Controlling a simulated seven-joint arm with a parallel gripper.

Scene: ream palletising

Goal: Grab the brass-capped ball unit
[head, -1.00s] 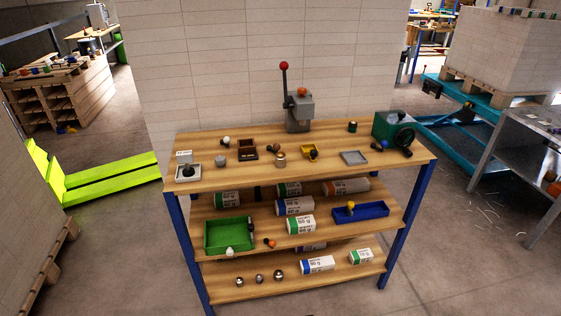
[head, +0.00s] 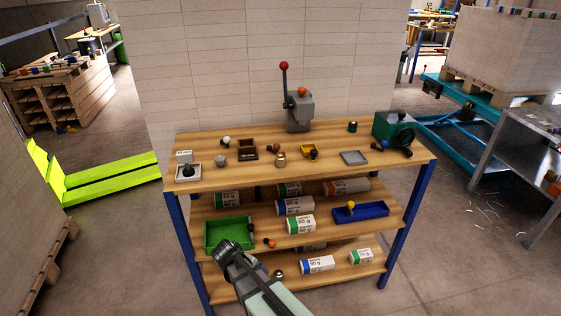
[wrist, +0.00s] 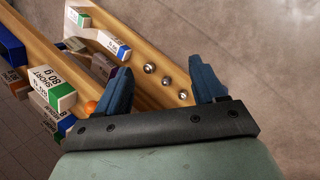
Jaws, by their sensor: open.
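Three small round metal ball units stand in a row on the bottom shelf, and I cannot tell which has the brass cap. In the wrist view they are the upper one (wrist: 149,68), the middle one (wrist: 166,81) and the lower one (wrist: 183,95). In the head view the rightmost one (head: 278,274) shows beside my arm, which hides the others. My gripper (head: 228,248) is in front of the shelves by the green tray. In the wrist view its blue fingers (wrist: 160,70) are apart and empty, with the units seen between them.
Above, the middle shelf has a green tray (head: 207,247), an orange-ended piece (head: 270,243) and a blue tray (head: 375,210). The floor in front is clear.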

